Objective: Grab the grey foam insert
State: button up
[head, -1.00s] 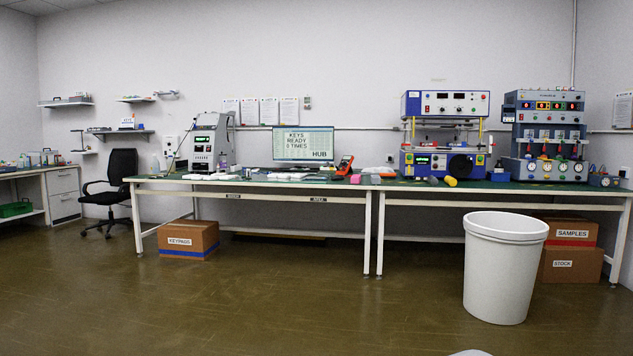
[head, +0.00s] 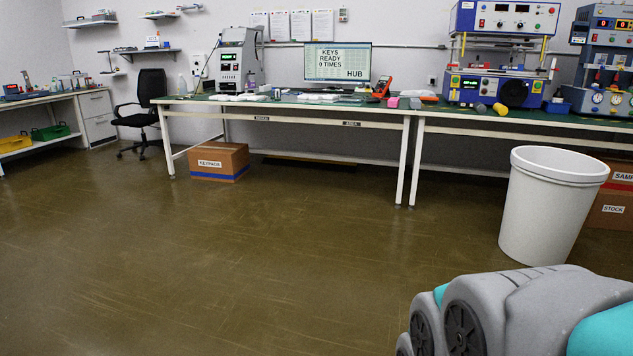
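A small grey block (head: 415,103), which may be the grey foam insert, lies on the green-topped workbench (head: 300,111) to the right of the monitor. It is small and far off, so I cannot be sure of its material. My gripper is not in view. A grey and teal part of my own arm shows at the bottom right, well away from the bench.
A white bin (head: 553,210) stands on the floor before the bench's right part. A labelled cardboard box (head: 219,162) sits under the left part, and a black chair (head: 140,112) stands left of the bench. The floor (head: 250,270) in front is open.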

aim_at(414, 103)
jog(key=i+l+z, duration=0.4)
jog(key=i, duration=0.6)
jog(key=i+l+z, duration=0.1)
jog(key=i+z, duration=0.3)
jog(key=i, duration=0.6)
